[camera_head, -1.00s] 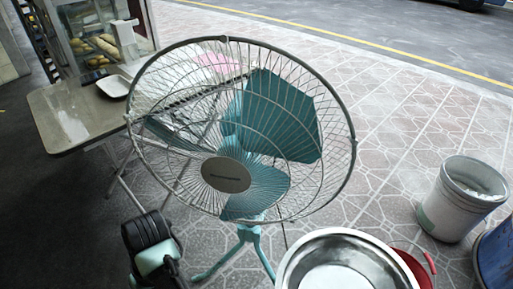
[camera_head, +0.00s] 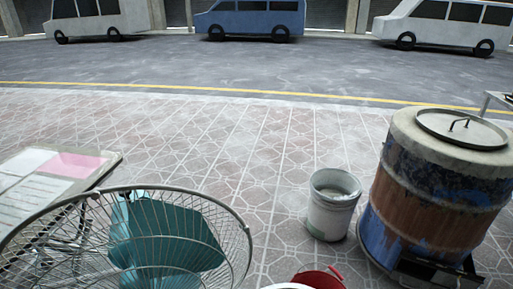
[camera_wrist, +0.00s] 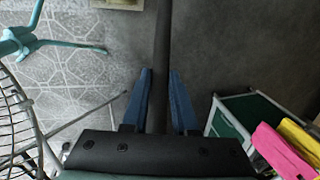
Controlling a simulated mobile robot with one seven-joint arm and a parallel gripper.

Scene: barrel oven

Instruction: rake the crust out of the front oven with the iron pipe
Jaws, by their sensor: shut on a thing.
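My gripper (camera_wrist: 160,78) shows in the wrist view with two blue fingers closed on a long dark pipe (camera_wrist: 163,35), which runs up out of the top of the picture. Its far end is hidden. In the head view a barrel oven (camera_head: 428,205), painted blue and rust-brown, stands at the right with a round handled lid (camera_head: 464,128) on top. A dark fitting (camera_head: 430,268) shows low at its front. I cannot see the crust or inside the oven. My gripper is not in the head view, so its distance from the oven cannot be told.
A teal fan (camera_head: 165,240) fills the lower left, beside a table (camera_head: 112,165) with papers. A pale bucket (camera_head: 331,222) stands left of the oven, with a red pail (camera_head: 322,278) in front. Paving behind is clear. The wrist view shows pink (camera_wrist: 280,150) and yellow items.

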